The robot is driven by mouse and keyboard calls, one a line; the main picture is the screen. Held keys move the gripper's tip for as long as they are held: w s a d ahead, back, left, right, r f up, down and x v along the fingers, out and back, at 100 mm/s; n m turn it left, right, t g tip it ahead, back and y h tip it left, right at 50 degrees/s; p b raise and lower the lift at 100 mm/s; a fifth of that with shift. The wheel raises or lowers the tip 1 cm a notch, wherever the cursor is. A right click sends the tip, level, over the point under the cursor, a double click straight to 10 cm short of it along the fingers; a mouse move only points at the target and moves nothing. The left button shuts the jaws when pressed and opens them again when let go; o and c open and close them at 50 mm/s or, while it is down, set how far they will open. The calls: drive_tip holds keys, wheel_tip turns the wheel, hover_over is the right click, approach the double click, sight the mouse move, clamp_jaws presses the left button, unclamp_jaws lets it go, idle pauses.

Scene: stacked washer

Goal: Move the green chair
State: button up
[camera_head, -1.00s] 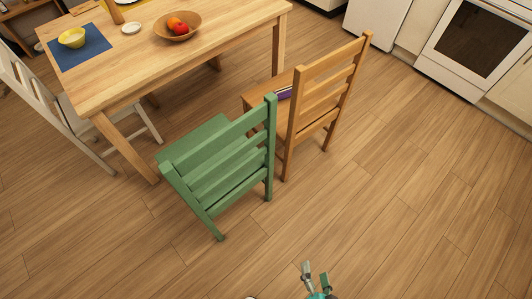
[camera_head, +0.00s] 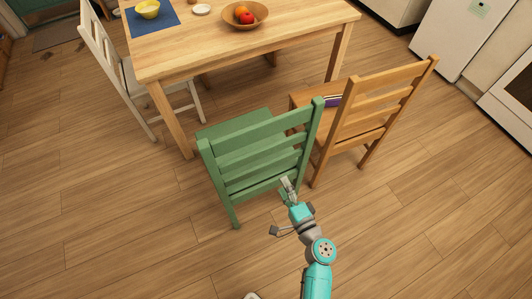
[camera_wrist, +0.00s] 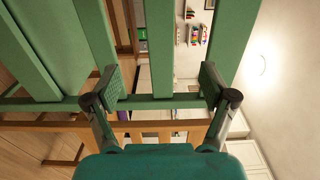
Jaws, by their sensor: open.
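The green chair (camera_head: 262,150) stands upright on the floor beside the table, its slatted back facing me. In the wrist view its green slats (camera_wrist: 160,50) fill the upper part of the picture. My gripper (camera_head: 289,187) is close to the right lower part of the chair's back. In the wrist view my gripper (camera_wrist: 160,84) is open, its two fingers apart with a green slat showing between them. I cannot tell whether the fingers touch the slat.
A wooden chair (camera_head: 372,101) with books (camera_head: 333,101) on its seat stands close to the right of the green chair. The wooden table (camera_head: 240,45) is behind, with a fruit bowl (camera_head: 246,15). A white chair (camera_head: 125,75) stands at left. The floor (camera_head: 130,220) in front is clear.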

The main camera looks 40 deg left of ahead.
sight(265, 154)
drive_tip(key=x, duration=1.5)
clamp_jaws()
